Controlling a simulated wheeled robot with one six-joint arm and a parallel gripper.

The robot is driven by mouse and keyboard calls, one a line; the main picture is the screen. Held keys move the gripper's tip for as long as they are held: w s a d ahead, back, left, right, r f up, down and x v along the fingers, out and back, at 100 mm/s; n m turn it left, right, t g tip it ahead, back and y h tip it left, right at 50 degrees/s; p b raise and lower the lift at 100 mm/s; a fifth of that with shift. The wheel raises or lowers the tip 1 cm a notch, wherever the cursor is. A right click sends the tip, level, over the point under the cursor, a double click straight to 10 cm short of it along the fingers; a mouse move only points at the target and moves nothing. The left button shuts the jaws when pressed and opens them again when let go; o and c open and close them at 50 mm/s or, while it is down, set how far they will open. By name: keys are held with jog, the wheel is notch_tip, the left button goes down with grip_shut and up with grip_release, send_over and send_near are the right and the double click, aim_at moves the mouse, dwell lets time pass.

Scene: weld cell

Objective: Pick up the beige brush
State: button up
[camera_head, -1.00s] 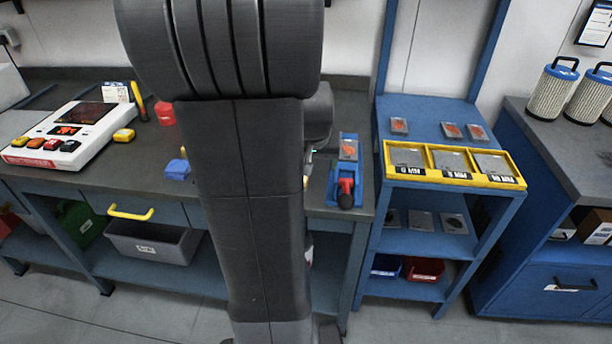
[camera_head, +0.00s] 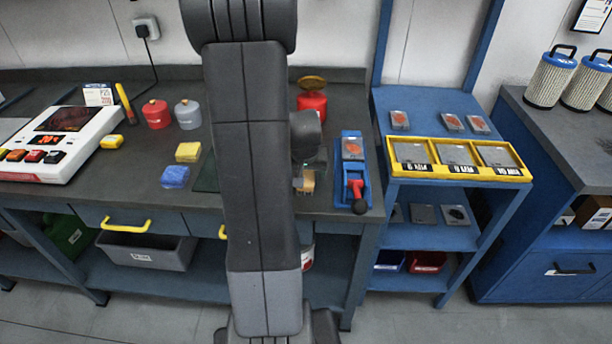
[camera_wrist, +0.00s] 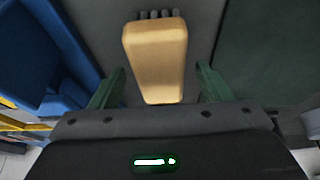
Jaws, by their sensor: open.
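The beige brush (camera_wrist: 155,60) lies on the dark bench top, with dark bristle tufts showing along its far end in the wrist view. In the head view only part of the brush (camera_head: 307,183) shows beside my arm. My gripper (camera_wrist: 158,92) is open, with one green finger on each side of the brush's near end. Gaps show between the fingers and the brush. In the head view my gripper (camera_head: 300,180) is small and partly hidden behind my arm, low over the bench.
A blue fixture (camera_head: 351,170) with a red-handled lever stands just right of the brush; it also shows in the wrist view (camera_wrist: 45,50). A dark green mat (camera_wrist: 270,45) lies on the other side. A red can (camera_head: 312,103), yellow sponge (camera_head: 188,152) and blue sponge (camera_head: 175,176) are on the bench (camera_head: 140,195).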

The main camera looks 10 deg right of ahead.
jog(key=shift+w+f, duration=0.2)
jog(key=shift+f, duration=0.2)
jog(key=shift+f+b, duration=0.25)
jog(key=shift+b, duration=0.15)
dwell(0.5)
jog(key=c, duration=1.1)
jog(key=shift+r, duration=0.15)
jog(key=shift+r+p, duration=0.2)
jog(key=shift+p, duration=0.3)
notch_tip(320, 180, up, 10)
jog(key=shift+f, duration=0.1)
